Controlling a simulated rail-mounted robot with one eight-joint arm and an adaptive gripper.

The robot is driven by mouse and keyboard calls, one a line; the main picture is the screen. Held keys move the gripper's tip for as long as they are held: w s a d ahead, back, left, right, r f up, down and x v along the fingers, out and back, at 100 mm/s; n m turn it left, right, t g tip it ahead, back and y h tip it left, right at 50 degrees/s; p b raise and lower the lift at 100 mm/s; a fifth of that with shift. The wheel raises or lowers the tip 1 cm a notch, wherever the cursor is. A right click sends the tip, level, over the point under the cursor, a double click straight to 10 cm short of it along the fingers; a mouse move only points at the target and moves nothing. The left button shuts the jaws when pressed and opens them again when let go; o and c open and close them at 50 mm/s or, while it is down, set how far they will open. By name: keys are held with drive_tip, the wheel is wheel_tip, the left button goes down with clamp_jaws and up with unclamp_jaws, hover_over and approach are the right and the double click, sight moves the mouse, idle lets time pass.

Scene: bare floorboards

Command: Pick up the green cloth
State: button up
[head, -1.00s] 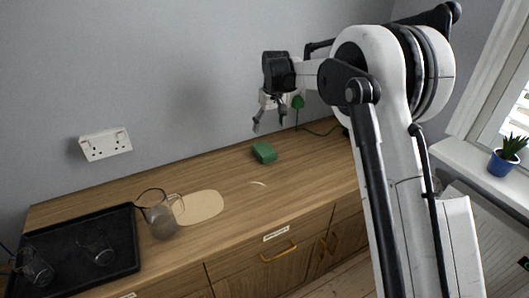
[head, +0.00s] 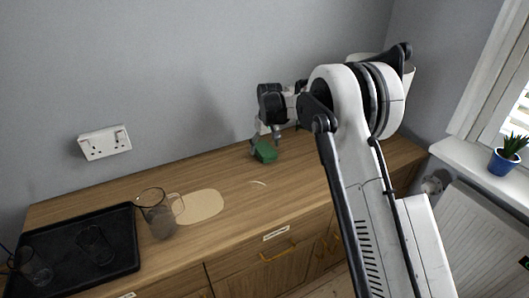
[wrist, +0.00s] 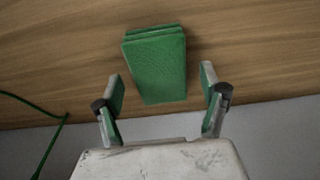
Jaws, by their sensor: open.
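The green cloth (head: 265,152) is a small folded block lying on the wooden counter (head: 310,165), towards the back. In the wrist view the cloth (wrist: 157,68) sits ahead of and between the fingers, its folded layers showing at the far edge. My gripper (wrist: 162,95) is open and empty, with one finger on each side of the cloth's near end. In the head view my gripper (head: 265,140) is just above and around the cloth, and its fingers partly overlap it. I cannot tell whether they touch it.
A black tray (head: 125,262) with glasses stands at the left. A glass jug (head: 160,215) stands beside a pale board (head: 203,207). A wall socket (head: 104,143) is behind. A green cable (wrist: 50,143) lies at the wrist view's left. Counter around the cloth is clear.

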drive_tip(key=shift+w+f, duration=0.1)
drive_tip(key=shift+f, duration=0.8)
drive_tip(key=c, duration=1.3)
drive_tip(key=shift+r, duration=0.1)
drive_tip(key=shift+r, duration=0.45)
wheel_tip(320, 180, up, 3)
drive_tip(key=shift+f, duration=0.15)
drive_tip(key=s+a+r, duration=0.7)
drive_tip(key=s+a, duration=0.1)
drive_tip(key=shift+s, duration=0.25)
drive_tip(key=shift+r, duration=0.1)
